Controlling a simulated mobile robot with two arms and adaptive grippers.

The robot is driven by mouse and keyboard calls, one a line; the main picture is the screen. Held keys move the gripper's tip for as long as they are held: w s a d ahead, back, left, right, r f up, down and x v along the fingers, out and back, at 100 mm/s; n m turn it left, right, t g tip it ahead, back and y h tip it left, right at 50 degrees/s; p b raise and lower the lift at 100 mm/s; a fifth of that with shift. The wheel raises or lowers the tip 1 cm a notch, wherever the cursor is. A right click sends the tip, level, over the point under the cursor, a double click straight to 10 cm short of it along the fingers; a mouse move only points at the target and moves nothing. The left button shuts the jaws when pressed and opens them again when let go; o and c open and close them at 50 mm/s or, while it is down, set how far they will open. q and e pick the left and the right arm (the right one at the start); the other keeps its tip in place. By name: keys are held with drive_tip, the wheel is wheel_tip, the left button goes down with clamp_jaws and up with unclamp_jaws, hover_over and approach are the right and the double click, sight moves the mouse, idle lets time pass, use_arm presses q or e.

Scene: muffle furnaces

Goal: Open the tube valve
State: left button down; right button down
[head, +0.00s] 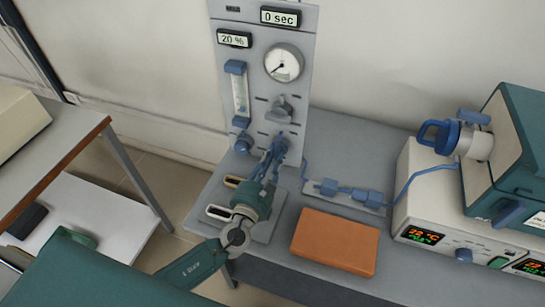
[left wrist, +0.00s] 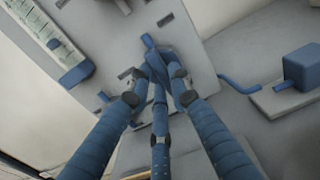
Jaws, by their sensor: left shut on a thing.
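The grey instrument panel (head: 235,75) stands upright at the back of the table. My left gripper (head: 276,150) is at the panel's lower front, with its fingers closed together around a small blue part, seemingly the tube valve (left wrist: 149,41). A blue tube (head: 304,170) leaves the panel just right of the fingers. A grey knob (head: 281,108) sits above them. My right gripper is not in view.
A gauge (head: 284,63), a flow meter (head: 239,93) and a blue knob (head: 243,142) are on the panel. An orange block (head: 335,242) lies on the table to the right. Blue tube fittings (head: 345,192) lie behind it. A furnace (head: 515,150) stands on a white control unit (head: 425,185).

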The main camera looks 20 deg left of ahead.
use_arm(q)
drive_tip(key=c, duration=1.6)
unclamp_jaws()
drive_tip(key=shift+o, duration=0.2)
drive_tip(key=s, duration=1.2)
drive_tip(key=shift+a, duration=0.2)
drive_tip(key=shift+f, duration=0.1)
